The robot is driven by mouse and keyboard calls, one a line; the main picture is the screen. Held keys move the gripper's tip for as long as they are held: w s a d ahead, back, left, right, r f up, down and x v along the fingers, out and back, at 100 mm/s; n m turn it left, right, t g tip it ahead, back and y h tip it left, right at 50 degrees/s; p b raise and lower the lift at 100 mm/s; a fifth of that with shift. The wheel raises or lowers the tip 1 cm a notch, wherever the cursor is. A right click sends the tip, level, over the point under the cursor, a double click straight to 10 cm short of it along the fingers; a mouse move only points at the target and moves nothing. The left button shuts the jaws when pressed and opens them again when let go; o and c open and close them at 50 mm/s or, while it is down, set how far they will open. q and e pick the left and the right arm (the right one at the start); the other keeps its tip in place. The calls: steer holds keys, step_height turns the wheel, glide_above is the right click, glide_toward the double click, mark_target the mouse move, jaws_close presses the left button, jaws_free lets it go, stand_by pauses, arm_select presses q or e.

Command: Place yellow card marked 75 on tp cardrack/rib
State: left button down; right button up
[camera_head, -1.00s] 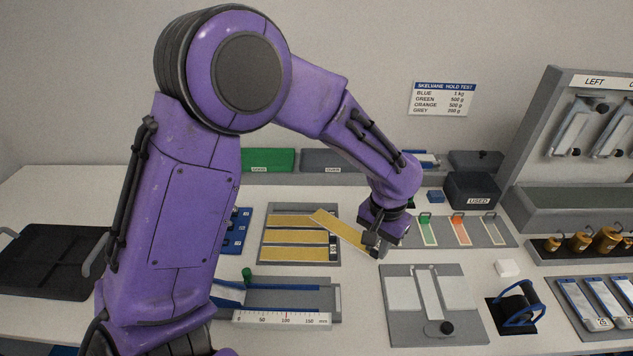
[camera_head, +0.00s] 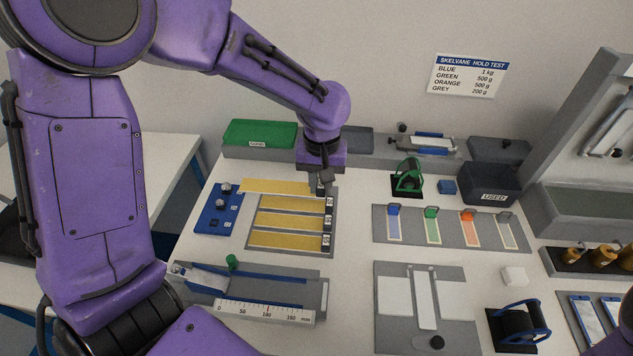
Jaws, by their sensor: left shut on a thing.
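My left gripper (camera_head: 322,184) is shut on the right end of a yellow card (camera_head: 275,187). The card is nearly level across the view, at the far edge of the grey card rack (camera_head: 290,254). Its left end sticks out past the rack's left side. Any mark on it is hidden by the gripper or too small to read. Three other yellow cards (camera_head: 288,222) lie in rows in the rack, with small dark number labels at their right ends. I cannot tell whether the held card touches the rack. My right gripper is not in view.
A blue tray with knobs (camera_head: 219,209) sits left of the rack. A ruler fixture (camera_head: 265,309) lies in front. A green lidded box (camera_head: 260,134) stands behind. A grey board with coloured strips (camera_head: 450,235) and a dark USED bin (camera_head: 490,183) are to the right.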

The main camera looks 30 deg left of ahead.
arm_select(q)
steer(key=w+a+f, duration=0.1)
steer(key=w+f, duration=0.1)
steer(key=w, duration=0.1)
steer(key=w+a+f+p, duration=0.1)
steer(key=w+f, duration=0.5)
steer(key=w, duration=0.1)
steer(key=shift+a+f+p, duration=0.15)
steer(key=shift+a+p, duration=0.15)
steer(key=shift+a, duration=0.1)
steer(key=f, duration=0.2)
steer(key=f+p, duration=0.1)
steer(key=shift+w+f, duration=0.25)
steer(key=shift+w, duration=0.05)
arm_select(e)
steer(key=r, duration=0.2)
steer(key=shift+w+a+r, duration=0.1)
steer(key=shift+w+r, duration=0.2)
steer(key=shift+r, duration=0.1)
arm_select(q)
steer(key=shift+s+f, duration=0.1)
steer(key=c, duration=1)
jaws_free()
steer(key=shift+f, duration=0.1)
step_height(320, 180, up, 12)
steer(key=shift+r+b, duration=0.25)
steer(key=shift+b, duration=0.6)
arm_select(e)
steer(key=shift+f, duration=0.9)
